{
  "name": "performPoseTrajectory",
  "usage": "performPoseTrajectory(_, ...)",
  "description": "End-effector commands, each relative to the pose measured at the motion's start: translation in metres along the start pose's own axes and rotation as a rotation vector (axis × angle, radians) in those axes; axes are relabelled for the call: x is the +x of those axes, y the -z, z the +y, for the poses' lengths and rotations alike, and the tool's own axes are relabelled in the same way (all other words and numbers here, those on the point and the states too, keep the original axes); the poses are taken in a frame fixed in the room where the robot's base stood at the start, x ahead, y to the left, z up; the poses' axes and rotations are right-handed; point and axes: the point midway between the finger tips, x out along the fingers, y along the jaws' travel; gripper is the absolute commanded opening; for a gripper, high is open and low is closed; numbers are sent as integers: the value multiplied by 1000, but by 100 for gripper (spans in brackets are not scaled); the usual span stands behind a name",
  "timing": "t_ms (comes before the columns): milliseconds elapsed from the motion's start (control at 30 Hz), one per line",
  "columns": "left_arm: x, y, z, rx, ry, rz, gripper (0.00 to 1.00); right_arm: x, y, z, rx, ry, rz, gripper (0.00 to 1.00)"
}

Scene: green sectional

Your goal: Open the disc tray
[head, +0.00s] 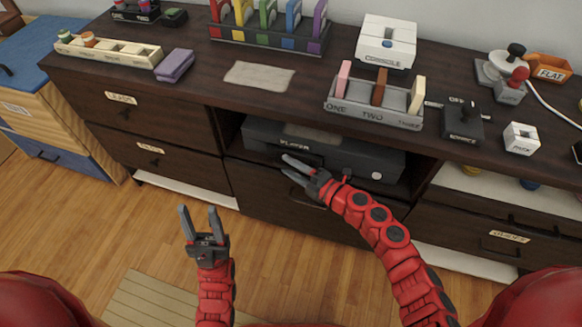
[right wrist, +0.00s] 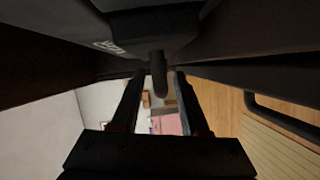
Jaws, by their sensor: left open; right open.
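The player (head: 350,160), a dark grey box with a "PLAYER" label and a round pale button (head: 376,174), sits in the open middle shelf of the cabinet. No drawn-out tray shows on its front. My right gripper (head: 285,165) is open at the left part of the player's front. In the right wrist view a dark rounded peg (right wrist: 158,75) sticks out between the open fingers of my right gripper (right wrist: 157,88); I cannot tell whether they touch it. My left gripper (head: 198,209) is open and empty over the floor.
The wooden floor (head: 130,225) at left front is clear.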

Motion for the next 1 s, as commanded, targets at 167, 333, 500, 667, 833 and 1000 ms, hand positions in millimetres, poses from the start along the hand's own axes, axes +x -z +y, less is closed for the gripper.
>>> performPoseTrajectory(167, 0, 0, 0, 0, 0, 0, 50, 0, 0, 0, 0, 0, 1, 45)
performPoseTrajectory(333, 0, 0, 0, 0, 0, 0, 50, 0, 0, 0, 0, 0, 1, 16)
performPoseTrajectory(500, 0, 0, 0, 0, 0, 0, 50, 0, 0, 0, 0, 0, 1, 0)
performPoseTrajectory(667, 0, 0, 0, 0, 0, 0, 50, 0, 0, 0, 0, 0, 1, 0)
performPoseTrajectory(833, 0, 0, 0, 0, 0, 0, 50, 0, 0, 0, 0, 0, 1, 0)
performPoseTrajectory(1000, 0, 0, 0, 0, 0, 0, 50, 0, 0, 0, 0, 0, 1, 0)
